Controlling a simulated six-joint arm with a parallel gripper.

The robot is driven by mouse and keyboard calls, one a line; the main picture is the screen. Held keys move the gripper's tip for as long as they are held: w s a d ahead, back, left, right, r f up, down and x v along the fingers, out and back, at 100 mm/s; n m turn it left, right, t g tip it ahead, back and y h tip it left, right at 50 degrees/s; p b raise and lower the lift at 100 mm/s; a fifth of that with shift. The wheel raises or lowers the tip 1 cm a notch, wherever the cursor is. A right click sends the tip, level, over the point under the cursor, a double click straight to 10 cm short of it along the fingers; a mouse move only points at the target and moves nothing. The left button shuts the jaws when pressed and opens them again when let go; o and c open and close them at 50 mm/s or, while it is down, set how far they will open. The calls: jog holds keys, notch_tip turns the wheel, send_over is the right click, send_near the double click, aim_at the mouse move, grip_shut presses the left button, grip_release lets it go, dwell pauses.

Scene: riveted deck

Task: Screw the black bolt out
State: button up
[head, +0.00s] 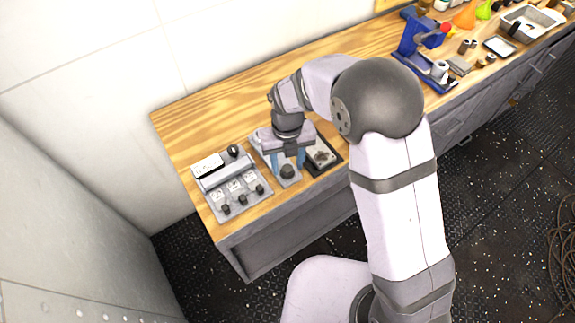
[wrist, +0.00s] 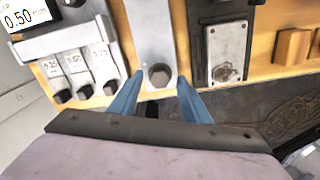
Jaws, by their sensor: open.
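The black bolt (head: 287,171) stands at the near end of a light grey plate (head: 289,181) on the wooden bench. In the wrist view the bolt (wrist: 159,75) shows a dark hexagonal head, with the pale plate (wrist: 152,30) running away behind it. My gripper (head: 287,160) is over the plate with its two blue fingers pointing down. In the wrist view my gripper (wrist: 160,82) is open, with one fingertip on each side of the bolt head and a gap on both sides. I cannot tell how far above the head the tips are.
A grey unit (head: 231,187) with a display, labelled panels and black knobs stands close on the left. A dark tray (head: 333,165) with a metal plate lies close on the right. A blue press (head: 412,40) stands farther back right. Bare wood (head: 200,113) lies behind.

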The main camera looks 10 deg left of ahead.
aim_at(287, 169)
notch_tip(287, 169, up, 6)
jog(key=shift+b, duration=0.75)
jog(key=shift+r, duration=0.1)
